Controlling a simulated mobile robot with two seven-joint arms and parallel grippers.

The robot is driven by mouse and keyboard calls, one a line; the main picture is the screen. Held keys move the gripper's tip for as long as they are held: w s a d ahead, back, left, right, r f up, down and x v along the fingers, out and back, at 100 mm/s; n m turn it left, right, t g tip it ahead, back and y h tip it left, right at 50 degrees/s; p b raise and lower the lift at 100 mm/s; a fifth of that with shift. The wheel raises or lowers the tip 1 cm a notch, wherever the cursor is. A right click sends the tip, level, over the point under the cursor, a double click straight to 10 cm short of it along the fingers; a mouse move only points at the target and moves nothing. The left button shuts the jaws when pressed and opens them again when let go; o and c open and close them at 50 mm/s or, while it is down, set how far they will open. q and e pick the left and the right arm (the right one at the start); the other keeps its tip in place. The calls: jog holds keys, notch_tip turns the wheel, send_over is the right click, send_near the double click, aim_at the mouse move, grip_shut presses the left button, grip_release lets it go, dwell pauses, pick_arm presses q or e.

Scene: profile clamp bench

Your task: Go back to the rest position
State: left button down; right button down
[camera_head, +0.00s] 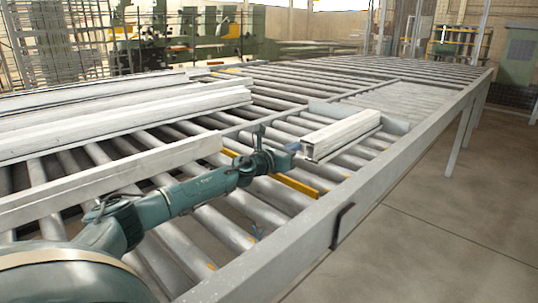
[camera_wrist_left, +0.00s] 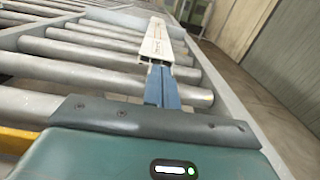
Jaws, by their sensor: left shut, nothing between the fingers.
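My left arm comes in from the left over the roller bench, and its gripper (camera_head: 292,147) ends just left of the near end of a short pale profile (camera_head: 345,133). In the left wrist view, the blue fingers (camera_wrist_left: 161,86) are together with nothing between them. They point along the bench toward the same profile (camera_wrist_left: 163,42), which lies beyond the fingertips. Whether the tips touch its end I cannot tell. My right gripper is in neither view.
Long pale profiles (camera_head: 120,108) lie across the rollers at the left. A raised side rail (camera_head: 300,235) with a dark bracket (camera_head: 341,226) borders the bench. A yellow strip (camera_head: 295,185) lies among the rollers. Concrete floor (camera_head: 440,225) is clear at the right.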

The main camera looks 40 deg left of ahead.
pick_arm(q)
jog(key=s, duration=0.2)
jog(key=s+a+b, duration=0.1)
jog(key=s, duration=0.2)
jog(key=s+b, duration=0.1)
jog(key=s, duration=0.1)
jog(key=shift+s+a+f, duration=0.15)
jog(key=shift+s, duration=0.25)
jog(key=shift+s+r, duration=0.25)
jog(key=shift+s, duration=0.25)
jog(key=shift+f, duration=0.1)
